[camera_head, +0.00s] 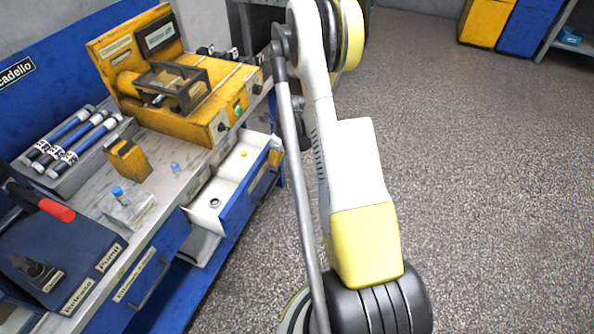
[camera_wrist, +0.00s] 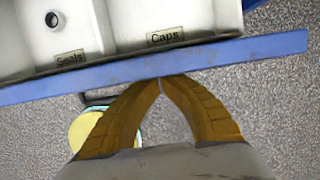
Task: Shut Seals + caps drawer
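The Seals + caps drawer stands pulled out from the blue workbench in the head view, its blue front (camera_head: 250,190) facing right. Inside are a black ring seal (camera_head: 214,203) and a small yellow cap (camera_head: 243,154). In the wrist view the drawer's blue front edge (camera_wrist: 235,52) crosses the picture, with labels "Seals" and "Caps" behind it and a dark ring (camera_wrist: 52,19) in the seals compartment. My gripper (camera_wrist: 160,80) is shut and empty, its fingertips meeting at the outer side of the front. I cannot tell whether they touch it. The head view does not clearly show my gripper.
Below is another partly open drawer (camera_head: 200,245). A closed drawer with a handle (camera_head: 150,285) is nearer. The bench top holds a yellow test rig (camera_head: 190,125), a tray of blue cylinders (camera_head: 45,175) and a blue box with a red-handled lever. Speckled floor (camera_head: 470,170) is clear at right.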

